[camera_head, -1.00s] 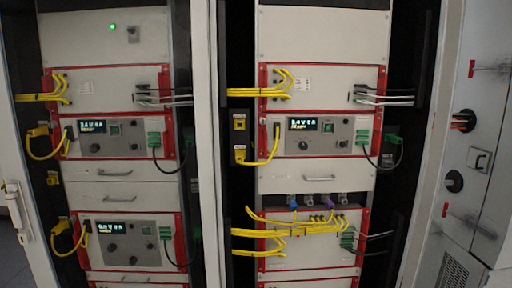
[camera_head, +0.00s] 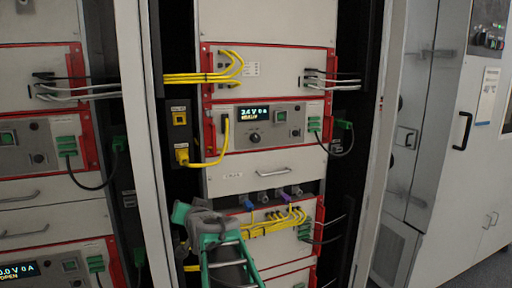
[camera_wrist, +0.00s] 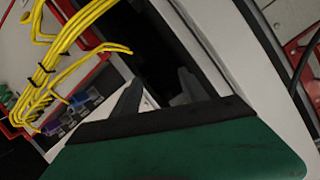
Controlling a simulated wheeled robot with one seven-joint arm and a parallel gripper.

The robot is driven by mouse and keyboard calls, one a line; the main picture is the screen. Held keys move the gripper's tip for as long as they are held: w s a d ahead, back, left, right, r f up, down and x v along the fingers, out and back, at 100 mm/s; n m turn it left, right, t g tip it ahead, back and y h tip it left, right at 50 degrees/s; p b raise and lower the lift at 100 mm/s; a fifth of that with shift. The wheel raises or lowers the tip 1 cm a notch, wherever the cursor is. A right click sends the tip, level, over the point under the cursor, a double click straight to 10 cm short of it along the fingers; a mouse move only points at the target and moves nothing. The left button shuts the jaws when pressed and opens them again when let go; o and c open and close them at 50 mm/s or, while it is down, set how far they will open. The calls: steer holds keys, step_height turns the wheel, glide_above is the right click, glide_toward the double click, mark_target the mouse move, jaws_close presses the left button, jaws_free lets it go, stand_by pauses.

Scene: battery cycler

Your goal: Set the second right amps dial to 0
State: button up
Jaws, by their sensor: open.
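The power unit with the lit display (camera_head: 253,113) is in the right rack in the head view. The display reads about 3.4 V and 0 A, with a smaller yellow line below. A dark round dial (camera_head: 254,138) sits below the display, and a smaller knob (camera_head: 295,132) sits to its right. I cannot read the dial labels or pointer positions. My green and grey arm reaches up from the bottom, below and left of this unit. My gripper (camera_wrist: 158,85) is open and empty in the wrist view, with dark fingers apart. No dial shows in the wrist view.
Yellow cables (camera_head: 272,222) fan out from the lower unit, close to my arm; they also show in the wrist view (camera_wrist: 62,50). A yellow cable loops at the unit's left. A white rack post (camera_head: 145,150) stands left. Floor is clear at right.

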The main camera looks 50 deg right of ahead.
steer(key=s+d+r+m+t+h, duration=0.1)
steer(key=d+r+m+h, duration=0.15)
steer(key=d, duration=0.25)
steer(key=s+d+r+m+h, duration=0.1)
steer(key=s+d+r, duration=0.15)
steer(key=d, duration=0.35)
steer(key=m+h, duration=0.4)
steer(key=h, duration=0.1)
glide_toward(256, 140)
steer(key=d, duration=0.1)
steer(key=shift+n+t, duration=0.25)
steer(key=shift+t, duration=0.15)
steer(key=p+x, duration=0.2)
steer(key=x, duration=0.5)
steer(key=shift+w, duration=0.3)
steer(key=shift+w+d, duration=0.25)
jaws_close()
